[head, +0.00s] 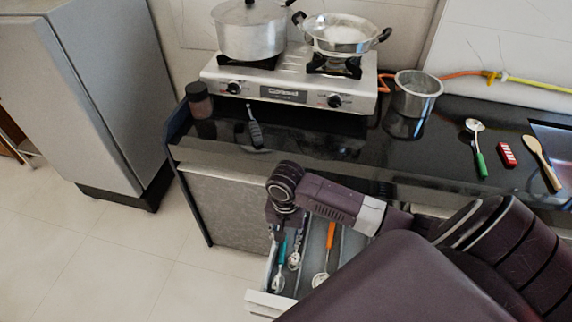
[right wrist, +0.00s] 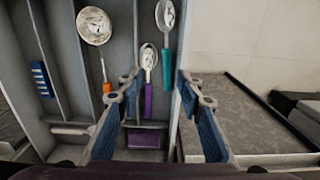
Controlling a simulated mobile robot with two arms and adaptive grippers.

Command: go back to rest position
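My right gripper (head: 281,225) hangs pointing down above the left part of an open drawer (head: 262,303) below the counter. In the right wrist view my right gripper (right wrist: 165,90) has its two blue-padded fingers spread apart. A purple-handled spoon (right wrist: 148,98) and a teal-handled spoon (right wrist: 167,68) lie in the drawer compartment beyond and between the fingers; I see no finger pressed on either. The drawer also holds an orange-handled utensil (head: 329,237). My left gripper is not in view.
The black counter (head: 330,150) carries a stove (head: 290,88) with two pots, a metal cup (head: 416,93), a jar (head: 199,100) and several utensils at the right. A grey fridge (head: 95,95) stands left. Floor (head: 120,255) between fridge and drawer is clear.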

